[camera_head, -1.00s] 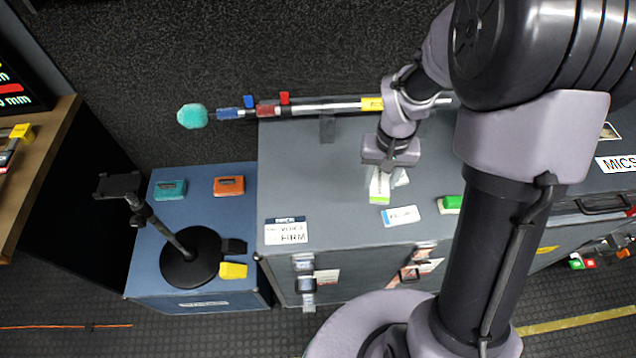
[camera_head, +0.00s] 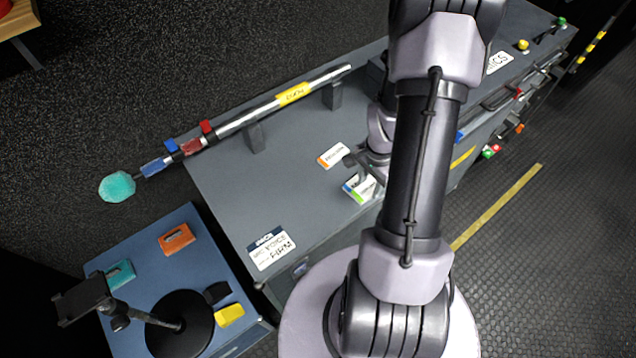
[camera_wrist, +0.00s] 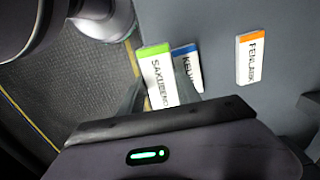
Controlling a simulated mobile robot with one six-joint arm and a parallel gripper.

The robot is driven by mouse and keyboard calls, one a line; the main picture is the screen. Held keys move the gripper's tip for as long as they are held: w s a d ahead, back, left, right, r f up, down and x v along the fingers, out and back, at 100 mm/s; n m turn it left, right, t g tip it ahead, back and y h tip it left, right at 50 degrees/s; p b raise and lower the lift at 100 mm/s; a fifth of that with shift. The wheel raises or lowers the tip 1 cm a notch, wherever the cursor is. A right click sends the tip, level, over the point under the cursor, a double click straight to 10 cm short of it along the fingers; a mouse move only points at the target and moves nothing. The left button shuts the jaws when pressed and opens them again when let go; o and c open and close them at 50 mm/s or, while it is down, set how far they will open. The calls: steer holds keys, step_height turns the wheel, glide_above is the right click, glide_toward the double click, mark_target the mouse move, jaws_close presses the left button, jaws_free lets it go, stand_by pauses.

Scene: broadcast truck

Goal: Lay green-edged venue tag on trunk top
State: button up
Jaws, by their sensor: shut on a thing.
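The green-edged venue tag (camera_head: 353,190) is white with a green strip at one end and black lettering. My gripper (camera_head: 360,172) is shut on it, over the front part of the grey trunk top (camera_head: 235,180). In the wrist view the green-edged tag (camera_wrist: 159,78) stands between the fingertips (camera_wrist: 162,97) and partly covers a blue-edged tag (camera_wrist: 187,63). I cannot tell whether the held tag touches the trunk top or the blue-edged tag. An orange-edged tag (camera_head: 333,155) lies flat on the trunk top, apart from my gripper.
A boom pole (camera_head: 270,105) with a teal tip rests on supports along the trunk's back edge. A printed label (camera_head: 271,249) lies near the left front corner. A blue case (camera_head: 205,265) with a phone stand (camera_head: 180,325) is at left. The trunk top's left part is clear.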

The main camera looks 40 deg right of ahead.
steer(key=b, duration=0.3)
glide_above(312, 206)
steer(key=shift+d+f, duration=0.1)
steer(key=shift+f, duration=0.8)
steer(key=shift+f+b, duration=0.35)
steer(key=shift+b, duration=0.05)
steer(key=shift+w+f+b, duration=0.1)
steer(key=shift+f+b, duration=0.5)
steer(key=shift+f, duration=0.7)
steer(key=shift+f, duration=0.1)
steer(key=shift+f, duration=0.15)
steer(key=o, duration=1.3)
steer(key=shift+o, duration=0.2)
